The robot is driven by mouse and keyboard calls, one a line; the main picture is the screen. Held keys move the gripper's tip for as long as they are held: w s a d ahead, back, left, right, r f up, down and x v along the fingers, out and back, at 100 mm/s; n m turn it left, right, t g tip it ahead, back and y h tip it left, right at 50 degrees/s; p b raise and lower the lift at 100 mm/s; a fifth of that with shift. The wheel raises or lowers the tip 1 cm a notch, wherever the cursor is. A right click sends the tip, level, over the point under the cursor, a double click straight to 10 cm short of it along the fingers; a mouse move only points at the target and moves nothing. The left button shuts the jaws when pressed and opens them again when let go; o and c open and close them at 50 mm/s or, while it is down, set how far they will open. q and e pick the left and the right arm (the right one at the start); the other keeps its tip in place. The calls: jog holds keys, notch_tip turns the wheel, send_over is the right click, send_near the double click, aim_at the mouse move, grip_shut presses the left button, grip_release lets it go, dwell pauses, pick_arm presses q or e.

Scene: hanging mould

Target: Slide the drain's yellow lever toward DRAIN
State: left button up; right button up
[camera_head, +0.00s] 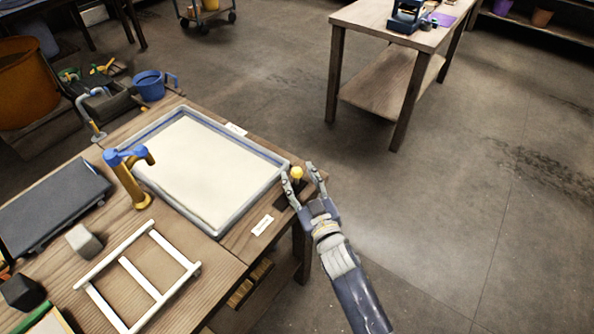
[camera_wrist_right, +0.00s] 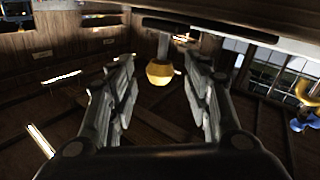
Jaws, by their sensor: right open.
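The drain's yellow lever knob (camera_head: 297,173) shows in the head view at the right corner of the vat (camera_head: 225,222), near the table edge. My right gripper (camera_head: 303,178) is open, with its fingers on either side of the knob. In the right wrist view the yellow knob (camera_wrist_right: 159,72) sits on a short dark stem between the two open fingers (camera_wrist_right: 158,95), with gaps to both. Whether a finger touches it is unclear. White labels (camera_head: 262,224) lie beside the vat; their text is too small to read. My left gripper is out of view.
A yellow tap with a blue handle (camera_head: 130,175) stands at the vat's left side. A white frame (camera_head: 138,275) and a grey block (camera_head: 83,241) lie in front. A blue pot (camera_head: 150,86) stands behind the vat. The floor to the right is clear.

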jog(key=shift+x, duration=1.25)
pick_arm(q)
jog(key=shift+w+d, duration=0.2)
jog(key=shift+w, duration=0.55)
pick_arm(e)
jog(key=shift+w, duration=0.15)
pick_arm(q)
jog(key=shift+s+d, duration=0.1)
